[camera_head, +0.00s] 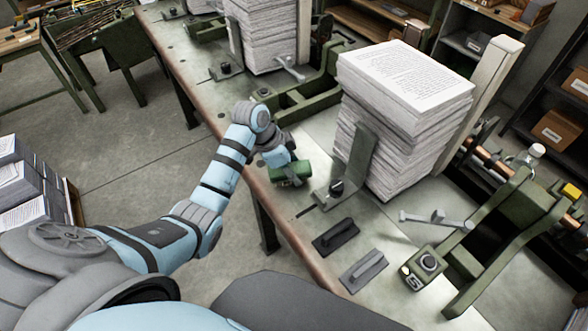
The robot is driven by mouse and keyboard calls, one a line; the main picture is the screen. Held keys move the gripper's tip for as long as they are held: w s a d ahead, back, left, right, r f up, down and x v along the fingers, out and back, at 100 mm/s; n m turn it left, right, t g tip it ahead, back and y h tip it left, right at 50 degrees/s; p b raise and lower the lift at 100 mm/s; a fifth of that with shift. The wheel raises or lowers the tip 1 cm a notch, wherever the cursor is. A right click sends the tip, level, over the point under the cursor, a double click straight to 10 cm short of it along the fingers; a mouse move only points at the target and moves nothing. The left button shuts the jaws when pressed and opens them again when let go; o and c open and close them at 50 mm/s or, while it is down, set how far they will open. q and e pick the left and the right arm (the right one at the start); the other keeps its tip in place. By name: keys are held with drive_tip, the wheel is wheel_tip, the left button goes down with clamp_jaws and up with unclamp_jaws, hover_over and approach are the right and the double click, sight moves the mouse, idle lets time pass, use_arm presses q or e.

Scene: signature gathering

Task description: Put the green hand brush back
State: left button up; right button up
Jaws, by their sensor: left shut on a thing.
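The green hand brush (294,174) is at the near edge of the workbench (300,219), left of the large paper stack. My left gripper (281,162) is shut on it from above. The fingers are small here and partly hidden by the wrist. I cannot tell whether the brush touches the bench top. My right gripper is out of view.
A tall paper stack (395,135) stands behind an upright metal plate (348,165). A black handled block (335,236) and a grey one (363,270) lie along the near edge. A green clamp frame (495,240) stands at right. Another stack (265,35) is farther back.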

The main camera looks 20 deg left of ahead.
use_arm(q)
drive_tip(key=o, duration=1.1)
drive_tip(key=v, duration=1.2)
